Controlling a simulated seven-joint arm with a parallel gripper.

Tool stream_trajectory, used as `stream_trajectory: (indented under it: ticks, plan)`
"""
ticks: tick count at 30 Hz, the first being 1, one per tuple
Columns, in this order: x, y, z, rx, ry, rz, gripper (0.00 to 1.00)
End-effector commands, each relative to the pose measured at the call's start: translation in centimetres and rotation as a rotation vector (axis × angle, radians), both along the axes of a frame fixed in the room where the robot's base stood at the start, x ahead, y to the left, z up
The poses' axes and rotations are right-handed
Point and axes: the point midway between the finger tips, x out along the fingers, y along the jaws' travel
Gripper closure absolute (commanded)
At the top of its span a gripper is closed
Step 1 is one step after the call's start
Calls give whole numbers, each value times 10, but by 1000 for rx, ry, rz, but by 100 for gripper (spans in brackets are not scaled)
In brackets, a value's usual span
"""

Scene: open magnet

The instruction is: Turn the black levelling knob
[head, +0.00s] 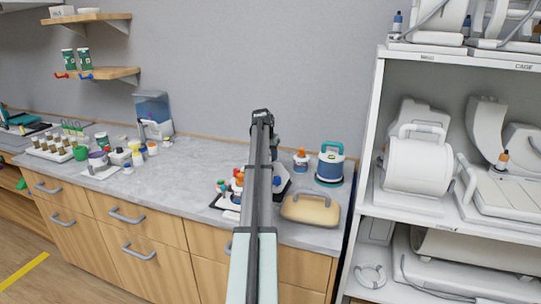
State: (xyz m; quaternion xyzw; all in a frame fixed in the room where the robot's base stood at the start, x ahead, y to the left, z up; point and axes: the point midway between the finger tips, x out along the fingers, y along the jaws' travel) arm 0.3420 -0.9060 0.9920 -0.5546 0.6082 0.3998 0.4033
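I cannot make out a black levelling knob in the head view. A dark device (284,181) stands on the grey counter, mostly hidden behind my arm, and small parts on it are too small to tell. My arm rises from the bottom middle of the picture and covers the middle of the counter's right part. My gripper does not show; it is hidden behind my own arm or out of the picture.
Beside the arm are a tan case (311,209), a blue and white jug (330,164) and a small orange-capped bottle (301,160). Several bottles stand left of the arm. A white shelf rack (366,150) borders the counter on the right. The counter's middle (190,175) is clear.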

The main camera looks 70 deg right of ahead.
Motion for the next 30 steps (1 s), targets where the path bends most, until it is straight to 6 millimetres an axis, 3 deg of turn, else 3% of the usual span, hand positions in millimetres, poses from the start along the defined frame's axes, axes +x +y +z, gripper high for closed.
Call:
stream_trajectory:
  ticks: [11,12,18,20,30]
  plan:
    - [-1,-1,0,-2,2,-5,100]
    - [-1,-1,0,-2,2,-5,68]
    - [-1,-1,0,-1,1,-5,49]
    - [-1,-1,0,-1,2,-4,44]
    - [0,1,4,-1,1,-3,44]
